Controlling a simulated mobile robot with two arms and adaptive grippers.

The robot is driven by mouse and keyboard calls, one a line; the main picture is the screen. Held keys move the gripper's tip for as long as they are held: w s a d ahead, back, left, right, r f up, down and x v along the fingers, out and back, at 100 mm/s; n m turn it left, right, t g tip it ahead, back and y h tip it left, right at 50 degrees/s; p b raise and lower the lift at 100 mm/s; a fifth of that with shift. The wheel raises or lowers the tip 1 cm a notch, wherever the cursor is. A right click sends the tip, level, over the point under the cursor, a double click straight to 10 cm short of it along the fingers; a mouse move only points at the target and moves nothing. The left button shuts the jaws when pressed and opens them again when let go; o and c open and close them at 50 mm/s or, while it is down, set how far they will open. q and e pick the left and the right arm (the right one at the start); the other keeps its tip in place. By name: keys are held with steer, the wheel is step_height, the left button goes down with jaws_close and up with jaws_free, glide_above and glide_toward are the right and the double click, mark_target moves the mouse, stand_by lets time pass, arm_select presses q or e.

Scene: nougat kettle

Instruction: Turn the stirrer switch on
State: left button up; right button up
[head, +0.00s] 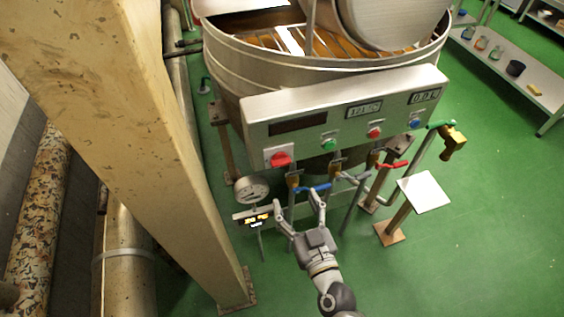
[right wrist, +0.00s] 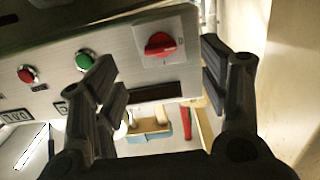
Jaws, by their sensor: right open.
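A red rotary switch (head: 280,158) on a pale square plate sits at the lower left of the kettle's control panel (head: 350,100). The switch also shows in the right wrist view (right wrist: 160,43), between and beyond the fingers. A green button (head: 329,144), a red button (head: 374,132) and a blue button (head: 414,124) sit further right on the panel. I cannot read a label naming the stirrer switch. My right gripper (head: 298,203) is open and empty, below the red rotary switch in the head view, its fingers spread towards the panel. My left gripper is not in view.
Valves with blue (head: 314,187) and red (head: 392,165) handles hang below the panel. A round gauge (head: 252,190) stands left of my gripper. A thick beige column (head: 130,120) fills the left. Green floor lies open at the right.

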mark_target(282, 166)
steer(key=x, duration=0.3)
steer(key=r+x, duration=0.1)
steer(key=x, duration=0.2)
steer(key=r+p+x, duration=0.1)
steer(key=x, duration=0.2)
steer(key=shift+w, duration=0.3)
steer(key=shift+w+a, duration=0.2)
steer(key=shift+w, duration=0.45)
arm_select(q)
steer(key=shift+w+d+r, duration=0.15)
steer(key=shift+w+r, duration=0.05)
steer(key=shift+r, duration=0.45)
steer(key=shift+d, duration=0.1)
arm_select(e)
steer(key=shift+c, duration=1)
steer(key=c, duration=0.8)
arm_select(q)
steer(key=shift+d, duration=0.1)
